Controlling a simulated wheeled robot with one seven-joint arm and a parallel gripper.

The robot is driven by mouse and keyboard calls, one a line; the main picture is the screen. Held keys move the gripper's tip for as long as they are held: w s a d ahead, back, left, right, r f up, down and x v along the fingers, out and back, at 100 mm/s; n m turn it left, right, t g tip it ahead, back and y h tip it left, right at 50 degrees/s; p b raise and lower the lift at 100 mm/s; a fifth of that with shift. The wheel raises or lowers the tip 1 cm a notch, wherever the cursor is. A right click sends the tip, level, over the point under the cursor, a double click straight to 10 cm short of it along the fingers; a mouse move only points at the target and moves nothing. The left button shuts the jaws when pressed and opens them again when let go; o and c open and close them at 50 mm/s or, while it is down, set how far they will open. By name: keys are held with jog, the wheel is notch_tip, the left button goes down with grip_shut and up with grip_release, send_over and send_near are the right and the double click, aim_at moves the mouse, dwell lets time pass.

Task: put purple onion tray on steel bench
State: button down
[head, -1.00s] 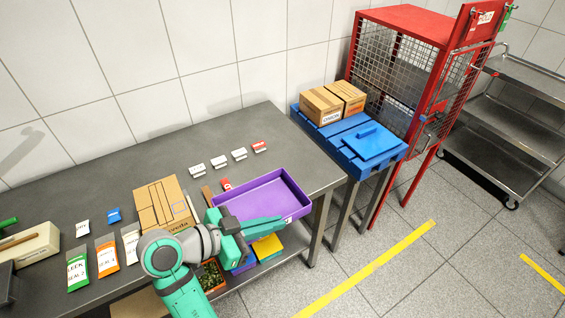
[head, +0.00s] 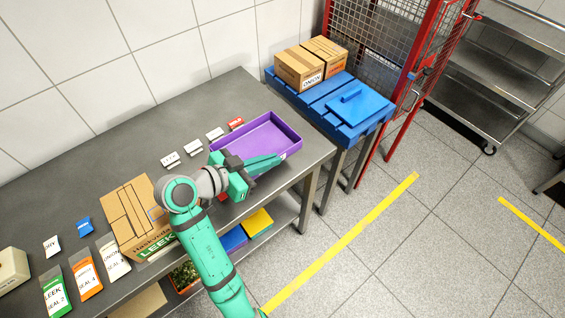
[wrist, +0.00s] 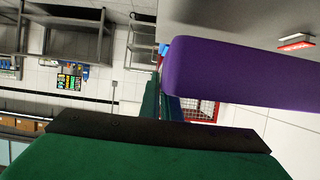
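The purple tray (head: 278,124) is over the right end of the steel bench (head: 215,105), and its visible inside looks empty. I cannot tell whether it rests on the top or hangs just above it. My gripper (head: 264,163) is at the tray's near wall, its green fingers lying along that side. In the wrist view the purple wall (wrist: 240,72) crosses close in front of the fingers (wrist: 163,105), which look nearly together. The gripper appears shut on the tray wall, though the contact itself is partly hidden.
Label cards, including a red one (head: 236,124), lie behind the tray. A leek carton (head: 135,215) and seed packets are on the left of the bench. A blue table with a lid (head: 352,105) and cartons (head: 300,70) stands right. Bins (head: 257,222) sit on the lower shelf.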

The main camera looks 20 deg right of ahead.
send_over(284, 173)
jog(key=f, duration=0.6)
jog(key=shift+s+a, duration=0.1)
jog(key=shift+a, duration=0.1)
jog(key=shift+d+f, duration=0.2)
jog(key=shift+f, duration=1.6)
jog(key=shift+f, duration=0.15)
jog(key=c, duration=2)
grip_release()
jog(key=shift+r, duration=0.2)
jog(key=v, duration=1.2)
jog(key=shift+f, duration=0.1)
